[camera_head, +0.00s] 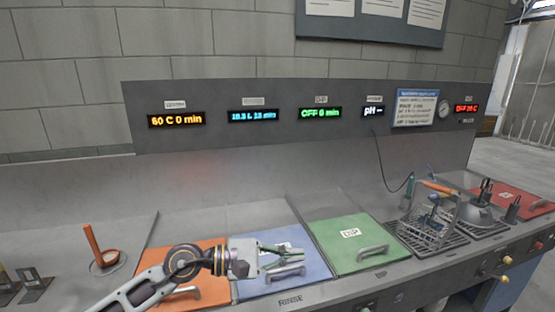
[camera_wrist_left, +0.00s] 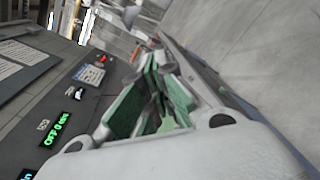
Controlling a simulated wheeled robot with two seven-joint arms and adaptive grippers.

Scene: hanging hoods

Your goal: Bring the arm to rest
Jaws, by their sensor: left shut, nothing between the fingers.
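My left arm comes in from the lower left in the head view. Its gripper (camera_head: 298,259) hangs above the blue lid and points right, with its fingers over the lid's handle area. I cannot tell the exact gap to the lid. In the left wrist view, the green-padded fingers (camera_wrist_left: 153,72) are closed together with nothing held between them. My right gripper is not in view.
An orange lid (camera_head: 205,290), blue lid (camera_head: 255,284) and green lid (camera_head: 338,236) with handles line the bench. A wire basket (camera_head: 432,225) stands right of them, and a red lid (camera_head: 505,200) is beyond. A panel with displays (camera_head: 252,116) rises behind. An orange-handled tool (camera_head: 93,242) stands left.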

